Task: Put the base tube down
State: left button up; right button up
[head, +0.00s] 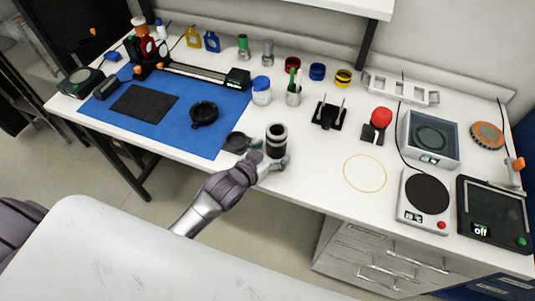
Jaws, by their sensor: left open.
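The base tube (276,138) is a dark upright cylinder with a light grey ring near its top. It stands near the front edge of the white bench, just right of the blue mat. My left gripper (270,157) is at the lower part of the tube, with its jaws open and one finger on either side. Whether the fingers touch the tube cannot be told. The tube's foot is partly hidden by the gripper. My right gripper is not in view.

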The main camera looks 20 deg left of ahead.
pick_arm(q)
jog(key=shift+s+r, duration=0.15)
jog(key=shift+s, duration=0.15)
jog(key=b+v, duration=0.1)
jog(key=v, duration=1)
jog(key=shift+s+b, duration=0.2)
jog(key=shift+b, duration=0.1)
jog(key=shift+a+r, duration=0.1)
jog(key=s+a+f+g+y, duration=0.1)
jog(key=s+f+g, duration=0.15)
jog(key=s, duration=0.25)
jog(key=s+a+f+n+g+y, duration=0.1)
jog(key=s+g, duration=0.3)
jog(key=s, duration=0.1)
jog(key=s+f+g+y, duration=0.1)
jog(key=s+f+g, duration=0.1)
jog(key=s+g, duration=0.15)
notch_tip(320, 180, down, 26)
jog(key=s, duration=0.2)
jog(key=s+a+f+g+b, duration=0.1)
jog(key=s+a+f+g, duration=0.1)
jog(key=s+f, duration=1.5)
jog(key=shift+a+f, duration=0.65)
